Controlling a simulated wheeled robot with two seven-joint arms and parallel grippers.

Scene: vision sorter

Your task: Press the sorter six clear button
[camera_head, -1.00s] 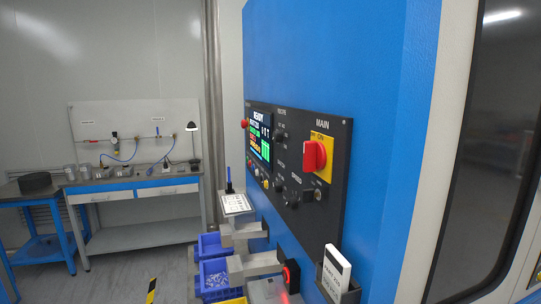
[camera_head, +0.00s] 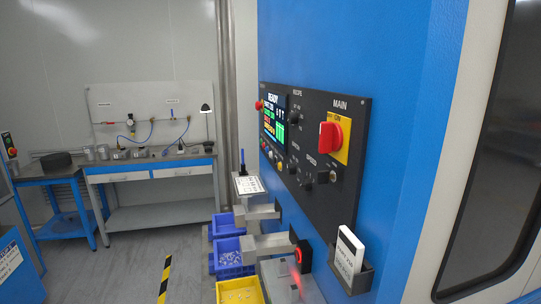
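The sorter's black control panel (camera_head: 318,150) is on the blue cabinet face (camera_head: 400,100), seen at a slant. It carries a lit screen (camera_head: 273,118) with "READY" at its top. A row of small coloured buttons (camera_head: 272,157) sits under the screen; their labels are too small to read, so I cannot tell which is the clear button. A red rotary main switch (camera_head: 332,136) on a yellow plate is at the panel's right. Neither of my grippers is in view.
Blue bins (camera_head: 226,254) and a yellow bin (camera_head: 240,291) stand under grey chutes that jut from the cabinet. A card holder (camera_head: 352,272) sticks out below the panel. A workbench (camera_head: 150,171) is at the back left. The floor between is open.

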